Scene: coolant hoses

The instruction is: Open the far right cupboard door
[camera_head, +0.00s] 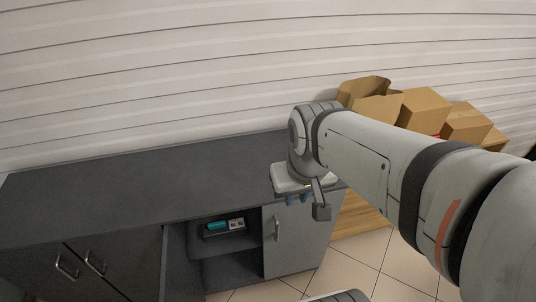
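The far right cupboard door (305,235) is a light grey panel at the right end of the dark grey cabinet. It looks shut. Its upright metal bar handle (277,229) is near the door's left edge. My gripper (297,199) points down near the door's top edge, above and a little right of the handle. My gripper hides part of the door's top and the counter edge.
The dark countertop (150,190) is bare. Left of the door is an open shelf (226,252) holding a small tray with a teal item (217,226). Darker doors with handles (95,262) are further left. Cardboard boxes (425,108) stand behind my arm. Tiled floor (350,268) lies in front.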

